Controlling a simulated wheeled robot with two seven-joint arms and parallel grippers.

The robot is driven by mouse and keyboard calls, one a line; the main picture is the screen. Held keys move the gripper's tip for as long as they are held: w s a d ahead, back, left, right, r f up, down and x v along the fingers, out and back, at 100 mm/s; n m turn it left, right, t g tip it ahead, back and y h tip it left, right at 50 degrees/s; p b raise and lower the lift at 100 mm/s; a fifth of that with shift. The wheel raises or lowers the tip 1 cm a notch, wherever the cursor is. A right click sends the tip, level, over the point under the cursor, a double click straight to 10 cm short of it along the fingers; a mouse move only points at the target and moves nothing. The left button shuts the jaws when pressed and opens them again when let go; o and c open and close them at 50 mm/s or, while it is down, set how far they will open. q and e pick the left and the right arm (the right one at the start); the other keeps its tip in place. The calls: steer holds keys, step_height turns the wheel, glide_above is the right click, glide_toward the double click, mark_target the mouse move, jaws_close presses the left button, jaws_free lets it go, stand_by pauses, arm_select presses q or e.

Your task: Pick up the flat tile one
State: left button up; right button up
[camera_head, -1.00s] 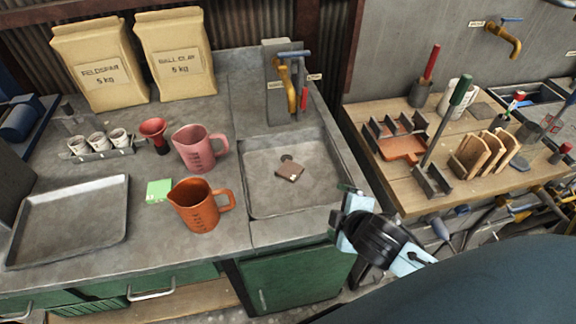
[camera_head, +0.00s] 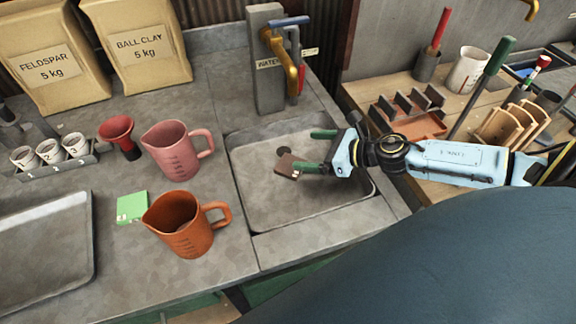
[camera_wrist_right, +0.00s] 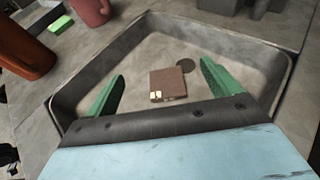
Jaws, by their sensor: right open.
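The flat tile (camera_head: 286,166) is a small brown square with pale marks at one corner. It lies in the grey sink basin (camera_head: 250,205), beside the round drain. In the right wrist view the tile (camera_wrist_right: 168,84) lies ahead, between the lines of the two green fingers. My right gripper (camera_head: 311,151) is open over the basin. In the head view its near finger appears at the tile's right edge; I cannot tell if they touch. In the right wrist view the open gripper (camera_wrist_right: 160,85) has nothing between its fingers. My left gripper is not in view.
The water tap (camera_head: 284,55) stands behind the basin. A pink jug (camera_head: 176,152), an orange jug (camera_head: 180,226) and a green block (camera_head: 131,207) stand left of it. A wooden bench (camera_head: 370,92) with tools is at right.

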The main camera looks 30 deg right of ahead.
steer(key=b, duration=0.2)
glide_toward(281, 161)
steer(key=shift+w+a+f, duration=0.1)
steer(key=shift+a+f, duration=0.05)
steer(key=shift+f, duration=0.3)
steer(key=shift+w+a+r+p, duration=0.15)
steer(key=shift+w+a+p, duration=0.05)
steer(key=shift+w+p, duration=0.2)
steer(key=shift+x, duration=3.3)
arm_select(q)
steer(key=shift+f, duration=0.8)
arm_select(e)
steer(key=shift+c, duration=0.3)
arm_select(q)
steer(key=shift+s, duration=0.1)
arm_select(e)
steer(key=c, duration=1.2)
